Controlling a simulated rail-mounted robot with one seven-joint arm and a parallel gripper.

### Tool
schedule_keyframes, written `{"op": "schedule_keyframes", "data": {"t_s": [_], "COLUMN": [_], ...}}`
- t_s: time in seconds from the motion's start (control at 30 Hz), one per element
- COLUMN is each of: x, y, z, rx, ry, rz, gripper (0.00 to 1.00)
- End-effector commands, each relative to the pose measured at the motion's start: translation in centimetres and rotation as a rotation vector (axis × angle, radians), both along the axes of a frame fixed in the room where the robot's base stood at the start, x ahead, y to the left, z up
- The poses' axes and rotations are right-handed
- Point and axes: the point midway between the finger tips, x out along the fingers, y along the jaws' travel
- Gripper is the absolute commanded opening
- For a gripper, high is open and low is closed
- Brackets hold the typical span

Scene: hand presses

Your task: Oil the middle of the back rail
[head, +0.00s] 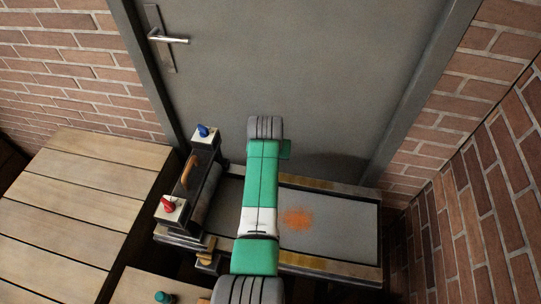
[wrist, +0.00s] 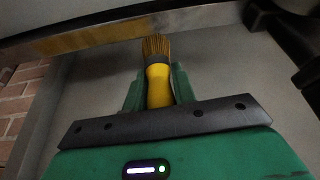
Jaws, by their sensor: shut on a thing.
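My gripper (wrist: 158,90) is shut on a brush with a yellow handle (wrist: 158,88) and brown bristles (wrist: 155,46). In the wrist view the bristles point up and overlap the edge of a metal rail (wrist: 100,38) with a golden stretch. I cannot tell whether they touch it or which rail it is. In the head view the back rail (head: 335,186) runs along the far side of the press bed (head: 350,222). My arm crosses above the bed and hides part of this rail. My fingers and the brush are hidden there.
An orange stain (head: 297,218) marks the bed. The front rail (head: 310,263) lies on the near side. A dark roller frame with a blue knob (head: 203,131) and a red knob (head: 168,203) stands at left. A grey door (head: 300,70) is behind. A wooden table (head: 70,200) stands left.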

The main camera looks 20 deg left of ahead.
Motion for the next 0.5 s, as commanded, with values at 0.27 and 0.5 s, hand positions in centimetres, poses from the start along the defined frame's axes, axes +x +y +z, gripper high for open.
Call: {"op": "schedule_keyframes", "data": {"t_s": [0.27, 0.5], "x": [0.0, 0.0], "y": [-0.2, -0.2], "z": [3.0, 3.7], "rx": [0.000, 0.000], "ry": [0.000, 0.000], "rz": [-0.002, -0.003], "gripper": [0.03, 0.03]}}
